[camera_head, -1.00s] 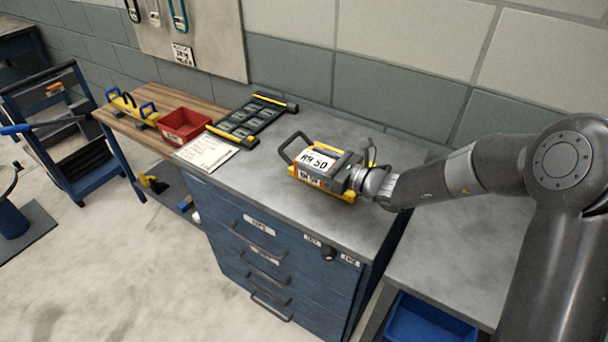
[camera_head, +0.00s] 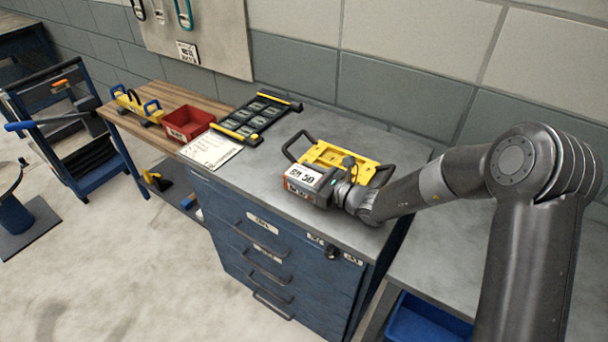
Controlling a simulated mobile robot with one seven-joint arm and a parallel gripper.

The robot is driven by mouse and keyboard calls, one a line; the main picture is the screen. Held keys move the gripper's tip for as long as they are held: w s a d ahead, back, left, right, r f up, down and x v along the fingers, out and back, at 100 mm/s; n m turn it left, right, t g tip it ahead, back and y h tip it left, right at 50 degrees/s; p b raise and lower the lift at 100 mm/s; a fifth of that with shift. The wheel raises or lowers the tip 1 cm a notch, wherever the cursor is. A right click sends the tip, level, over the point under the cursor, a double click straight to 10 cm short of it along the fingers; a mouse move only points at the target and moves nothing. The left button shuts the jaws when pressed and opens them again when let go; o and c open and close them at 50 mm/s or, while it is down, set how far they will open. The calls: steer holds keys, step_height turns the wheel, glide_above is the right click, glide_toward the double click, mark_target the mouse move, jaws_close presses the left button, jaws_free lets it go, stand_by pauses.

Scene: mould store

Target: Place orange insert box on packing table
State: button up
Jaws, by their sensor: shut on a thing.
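The orange insert box (camera_head: 305,181) is a grey box with a white label on top and orange at its front end. It is held by my gripper (camera_head: 340,192), which is at its right side; the fingertips are mostly hidden. The box is over the grey top of the blue drawer cabinet, in front of a yellow carrier (camera_head: 330,153) with dark handles. I cannot tell how high the box is above the surface. A wooden-topped table (camera_head: 176,96) stands at the back left; no sign shows whether it is the packing table.
On the wooden table are a red bin (camera_head: 188,122) and a yellow holder (camera_head: 135,104) with blue handles. A black and yellow rack (camera_head: 257,117) and a paper sheet (camera_head: 211,150) lie on the cabinet (camera_head: 270,235). A blue trolley (camera_head: 62,130) stands far left.

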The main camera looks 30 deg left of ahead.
mark_target(315, 179)
steer(key=o, duration=1.2)
steer(key=shift+f, duration=0.1)
steer(key=shift+o, duration=0.2)
steer(key=shift+d, duration=0.2)
steer(key=d, duration=0.3)
steer(key=shift+w, duration=0.1)
step_height(315, 179, up, 7)
steer(key=shift+a+r, duration=0.15)
steer(key=shift+r, duration=0.05)
